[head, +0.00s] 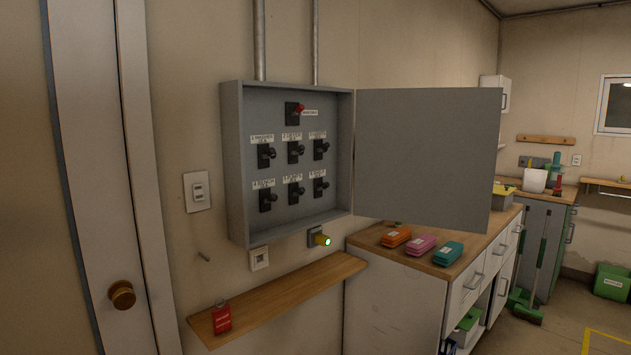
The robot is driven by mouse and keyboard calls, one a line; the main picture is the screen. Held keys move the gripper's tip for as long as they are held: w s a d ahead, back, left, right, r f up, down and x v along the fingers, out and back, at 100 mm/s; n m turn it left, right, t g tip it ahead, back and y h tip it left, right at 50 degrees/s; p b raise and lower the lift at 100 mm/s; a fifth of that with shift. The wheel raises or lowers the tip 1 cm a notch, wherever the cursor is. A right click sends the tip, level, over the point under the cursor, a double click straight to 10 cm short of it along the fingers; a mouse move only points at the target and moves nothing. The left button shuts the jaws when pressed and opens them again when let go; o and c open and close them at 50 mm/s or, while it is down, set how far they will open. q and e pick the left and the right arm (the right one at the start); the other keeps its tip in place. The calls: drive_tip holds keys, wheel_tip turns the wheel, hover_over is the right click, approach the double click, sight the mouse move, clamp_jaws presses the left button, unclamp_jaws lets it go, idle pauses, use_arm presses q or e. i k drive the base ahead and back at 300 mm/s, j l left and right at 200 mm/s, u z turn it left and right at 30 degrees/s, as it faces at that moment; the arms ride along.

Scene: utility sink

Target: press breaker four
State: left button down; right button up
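A grey breaker panel (237,165) is mounted on the wall, and its door (428,155) stands wide open to the right. Inside are two rows of three black breakers with white labels. The lower-left breaker (267,200) has a label that seems to begin with 4, though the print is too small to read surely. The other breakers include the upper-left one (266,155) and the lower-middle one (294,192). Above them is a switch with a red lever (299,108). Neither of my grippers is in view.
A wooden shelf (285,295) below the panel holds a red tagged padlock (222,318). Colored cases, including an orange one (396,237), lie on the counter at right.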

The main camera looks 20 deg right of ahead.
sight(273, 196)
drive_tip(key=i+l+u, duration=0.15)
drive_tip(key=i, duration=0.35)
drive_tip(key=i+l+u, duration=0.2)
drive_tip(key=i+l, duration=0.4)
drive_tip(key=l, duration=0.2)
drive_tip(key=i+l, duration=0.25)
drive_tip(key=l, duration=0.15)
drive_tip(key=i+l, duration=0.2)
drive_tip(key=l, duration=0.2)
